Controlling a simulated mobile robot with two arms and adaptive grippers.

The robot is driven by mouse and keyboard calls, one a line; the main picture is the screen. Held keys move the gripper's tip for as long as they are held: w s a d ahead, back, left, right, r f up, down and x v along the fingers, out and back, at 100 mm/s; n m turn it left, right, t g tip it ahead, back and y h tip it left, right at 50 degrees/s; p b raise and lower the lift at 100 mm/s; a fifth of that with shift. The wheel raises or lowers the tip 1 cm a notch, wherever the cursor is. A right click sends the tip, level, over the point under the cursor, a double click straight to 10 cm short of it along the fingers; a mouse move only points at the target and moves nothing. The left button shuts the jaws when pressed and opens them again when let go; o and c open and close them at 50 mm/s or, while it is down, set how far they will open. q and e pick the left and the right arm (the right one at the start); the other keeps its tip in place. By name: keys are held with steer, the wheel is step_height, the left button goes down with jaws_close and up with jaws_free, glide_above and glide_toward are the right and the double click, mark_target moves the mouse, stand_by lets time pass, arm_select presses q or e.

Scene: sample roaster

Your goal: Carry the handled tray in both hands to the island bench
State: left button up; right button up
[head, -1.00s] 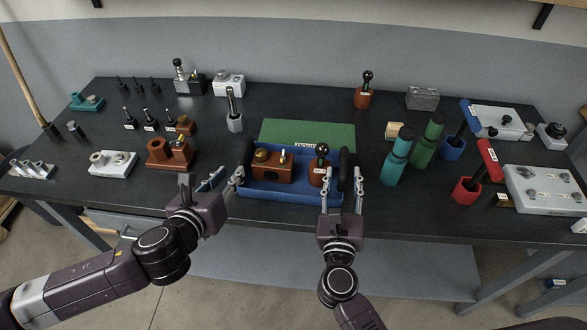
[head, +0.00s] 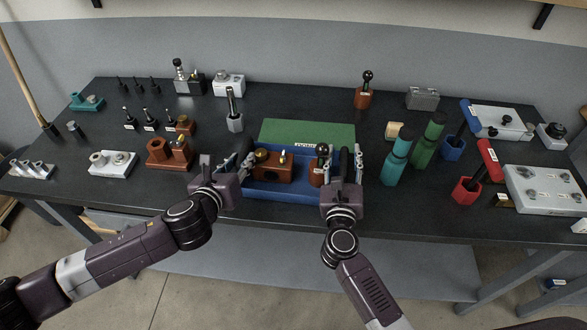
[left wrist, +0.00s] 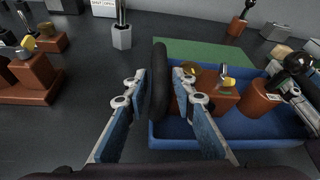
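The blue tray (head: 290,195) sits on the dark bench and has a black handle at each end. It carries a brown block (head: 272,172) with fittings on top and a brown piece with a black ball knob (head: 322,150). My left gripper (head: 240,163) is at the left handle. In the left wrist view (left wrist: 158,78) its fingers are apart on either side of the black handle (left wrist: 159,95), with a clear gap on the left. My right gripper (head: 346,163) has its fingers apart on either side of the right handle (head: 344,160), which the hand partly hides.
A green mat (head: 305,132) lies just behind the tray. A brown stand (head: 168,153) and a white block (head: 112,163) stand to the left.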

arm_select(q)
steer(key=c, duration=0.6)
arm_select(e)
steer(key=c, duration=0.6)
arm_select(q)
jaws_close()
arm_select(e)
jaws_close()
arm_select(q)
steer(key=shift+w+r, duration=0.1)
steer(key=shift+r, duration=0.1)
arm_select(e)
steer(key=shift+w+r, duration=0.1)
steer(key=shift+r, duration=0.1)
